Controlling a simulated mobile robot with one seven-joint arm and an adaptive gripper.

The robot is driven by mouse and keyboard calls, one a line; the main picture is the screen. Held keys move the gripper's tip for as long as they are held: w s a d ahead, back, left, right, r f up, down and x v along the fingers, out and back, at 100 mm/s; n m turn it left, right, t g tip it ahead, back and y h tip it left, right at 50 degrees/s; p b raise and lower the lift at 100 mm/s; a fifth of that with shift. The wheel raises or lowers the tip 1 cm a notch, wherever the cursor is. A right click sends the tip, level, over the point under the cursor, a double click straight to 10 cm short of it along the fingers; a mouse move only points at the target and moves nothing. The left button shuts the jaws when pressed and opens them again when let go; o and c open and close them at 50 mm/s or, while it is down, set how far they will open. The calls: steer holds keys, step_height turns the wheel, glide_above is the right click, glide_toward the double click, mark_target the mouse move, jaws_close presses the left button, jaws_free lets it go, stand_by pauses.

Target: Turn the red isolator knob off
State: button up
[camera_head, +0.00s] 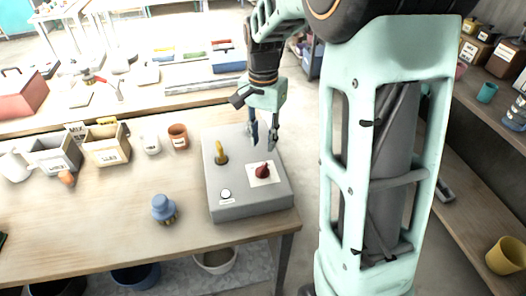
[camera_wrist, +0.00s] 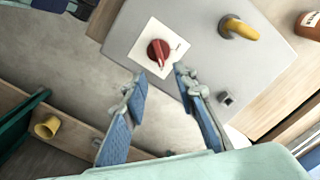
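The red isolator knob (camera_head: 263,171) sits on a pale square plate on the top of a grey control box (camera_head: 240,208) at the table's right corner. In the wrist view the red knob (camera_wrist: 158,53) shows with its white plate (camera_wrist: 146,36), ahead of my fingertips. My gripper (camera_head: 264,142) hangs above the back part of the box, a little behind the knob. In the wrist view its blue-padded fingers (camera_wrist: 160,75) are apart, with nothing between them. The fingertips look short of the knob and not touching it.
A yellow handle (camera_head: 221,153) stands on the box at the back left, and a white round button (camera_head: 225,194) at the front. A blue knobbed object (camera_head: 163,208) stands left of the box. A terracotta cup (camera_head: 178,136) and labelled bins (camera_head: 106,150) stand farther left.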

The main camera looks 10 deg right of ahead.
mark_target(263, 166)
step_height(263, 166, down, 9)
steer(key=shift+f+p, duration=0.15)
steer(key=shift+p, duration=0.2)
steer(key=shift+c, duration=0.3)
jaws_close()
